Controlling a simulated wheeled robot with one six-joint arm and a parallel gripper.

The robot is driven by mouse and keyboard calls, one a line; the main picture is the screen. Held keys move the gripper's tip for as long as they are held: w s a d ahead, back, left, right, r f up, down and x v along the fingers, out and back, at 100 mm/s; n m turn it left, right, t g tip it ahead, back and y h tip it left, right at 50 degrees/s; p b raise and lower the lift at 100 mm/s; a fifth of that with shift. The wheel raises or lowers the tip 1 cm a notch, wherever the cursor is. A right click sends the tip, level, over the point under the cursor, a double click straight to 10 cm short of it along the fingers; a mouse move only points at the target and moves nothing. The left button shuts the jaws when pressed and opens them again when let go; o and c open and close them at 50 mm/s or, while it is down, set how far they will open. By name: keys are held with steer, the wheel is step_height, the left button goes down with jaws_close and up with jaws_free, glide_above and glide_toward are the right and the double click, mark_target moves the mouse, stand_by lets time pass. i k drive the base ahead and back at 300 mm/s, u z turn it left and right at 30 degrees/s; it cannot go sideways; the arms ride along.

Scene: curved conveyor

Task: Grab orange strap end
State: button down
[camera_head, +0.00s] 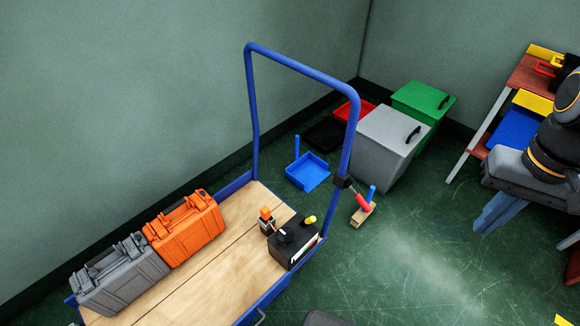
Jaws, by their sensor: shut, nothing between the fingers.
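I cannot pick out an orange strap end for certain. A small upright object with an orange top (266,214) and a dark lower part stands on the wooden cart deck (215,275), beside a black box (294,242). It is too small to tell whether it is a strap. My gripper (490,227) hangs at the right, over the green floor, with its bluish fingers pointing down and together. It is empty and well apart from the cart and the small orange-topped object. Part of my arm is cut off by the right edge.
An orange case (186,232) and a grey case (120,275) sit at the cart's left. The cart's blue handle frame (300,70) rises between them and my arm. Grey (385,145) and green (425,100) bins stand behind. A blue dustpan (308,172) lies on the floor.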

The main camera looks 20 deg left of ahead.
mark_target(266, 213)
steer(key=u, duration=1.8)
steer(key=k, duration=0.6)
steer(key=u, duration=0.6)
steer(key=k, duration=0.65)
steer(key=z, duration=0.55)
steer(key=i, duration=0.6)
steer(key=z, duration=0.5)
steer(key=i, duration=1.15)
steer(key=u, duration=0.6)
